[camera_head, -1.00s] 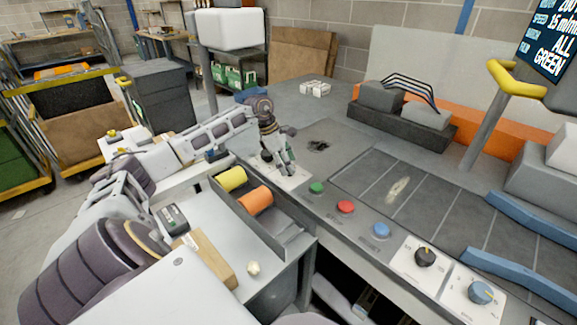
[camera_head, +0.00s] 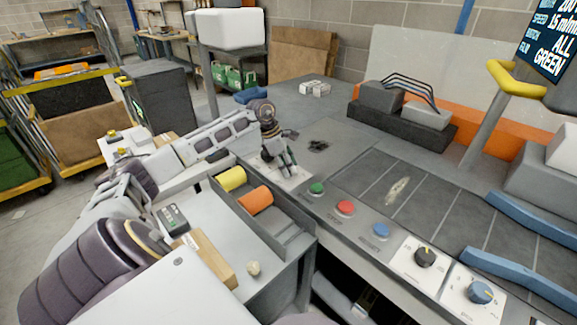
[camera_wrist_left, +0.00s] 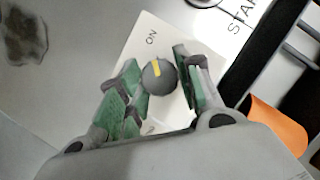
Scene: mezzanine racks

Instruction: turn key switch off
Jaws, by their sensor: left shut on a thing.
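The key switch is a dark round knob (camera_wrist_left: 158,77) with a yellow mark on a white plate (camera_wrist_left: 143,50), seen in the left wrist view. The yellow mark points up the picture, roughly toward the printed ON. Another label below the knob is mostly hidden by the gripper. My left gripper (camera_wrist_left: 155,88) has its green-padded fingers on both sides of the knob and is shut on it. In the head view the left gripper (camera_head: 281,168) reaches down to the white plate (camera_head: 296,180), hiding the knob. My right gripper is not in view.
Green (camera_head: 317,188), red (camera_head: 345,208) and blue (camera_head: 381,231) buttons line the panel beside the plate. A tray (camera_head: 270,235) with yellow and orange rolls lies just in front of the gripper.

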